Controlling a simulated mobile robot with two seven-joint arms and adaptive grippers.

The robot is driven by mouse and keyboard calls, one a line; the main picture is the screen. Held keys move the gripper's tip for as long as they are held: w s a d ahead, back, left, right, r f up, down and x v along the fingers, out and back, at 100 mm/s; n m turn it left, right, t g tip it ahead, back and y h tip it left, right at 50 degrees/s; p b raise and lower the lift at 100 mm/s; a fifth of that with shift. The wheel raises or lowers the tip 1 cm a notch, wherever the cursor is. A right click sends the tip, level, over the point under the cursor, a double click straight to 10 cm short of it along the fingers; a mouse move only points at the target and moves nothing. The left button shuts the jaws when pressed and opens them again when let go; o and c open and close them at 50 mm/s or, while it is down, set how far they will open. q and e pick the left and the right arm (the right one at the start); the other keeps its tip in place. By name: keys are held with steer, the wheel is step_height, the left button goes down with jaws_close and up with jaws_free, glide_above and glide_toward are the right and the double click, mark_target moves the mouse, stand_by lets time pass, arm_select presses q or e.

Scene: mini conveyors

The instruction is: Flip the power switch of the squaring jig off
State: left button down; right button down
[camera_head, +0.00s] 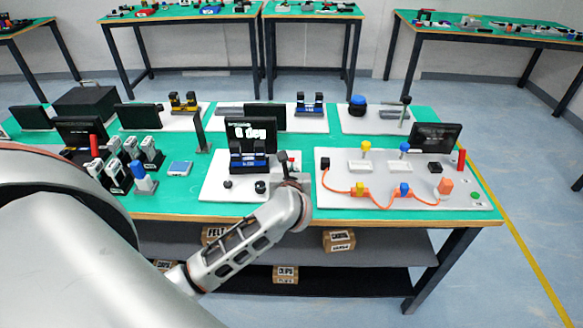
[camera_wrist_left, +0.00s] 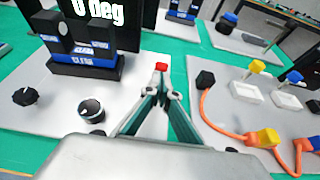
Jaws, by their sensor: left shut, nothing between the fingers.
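The squaring jig is a white board (camera_head: 213,188) with a screen reading "0 deg" (camera_head: 250,131) and a dark block with a blue base (camera_head: 249,161). It also shows in the wrist view, with its blue-based block (camera_wrist_left: 85,62). Two dark knobs (camera_wrist_left: 92,110) stand on its front part. A small red switch (camera_wrist_left: 161,67) stands at the board's right side; its on or off position is too small to tell. My left gripper (camera_wrist_left: 160,92) is shut and empty, its tips just in front of the switch in the picture; contact is unclear. My right gripper is out of view.
A second white board (camera_head: 335,197) with an orange cable (camera_head: 375,207), trays and colored plugs lies close on the right. A dark screen (camera_head: 437,137) stands behind it. Gray devices (camera_head: 131,147) and a blue-topped part (camera_head: 143,178) stand left on the green table.

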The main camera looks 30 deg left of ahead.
mark_target(292, 160)
arm_select(q)
steer(key=shift+w+a+r+p, duration=0.2)
steer(key=shift+w+r+p, duration=0.1)
steer(key=shift+r+p, duration=0.2)
steer(key=shift+w+a+r, duration=0.1)
steer(key=shift+w, duration=0.15)
steer(key=shift+w+a+r, duration=0.4)
steer(key=shift+w+a, duration=0.05)
steer(key=shift+w, duration=0.3)
steer(key=shift+w+a+r, duration=0.25)
steer(key=shift+w+a, duration=0.35)
steer(key=shift+w, duration=0.35)
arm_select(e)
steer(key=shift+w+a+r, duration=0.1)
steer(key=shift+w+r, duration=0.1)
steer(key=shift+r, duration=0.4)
arm_select(q)
steer(key=shift+r, duration=0.1)
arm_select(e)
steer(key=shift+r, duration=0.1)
arm_select(q)
steer(key=shift+r+p, duration=0.6)
steer(key=shift+r, duration=0.15)
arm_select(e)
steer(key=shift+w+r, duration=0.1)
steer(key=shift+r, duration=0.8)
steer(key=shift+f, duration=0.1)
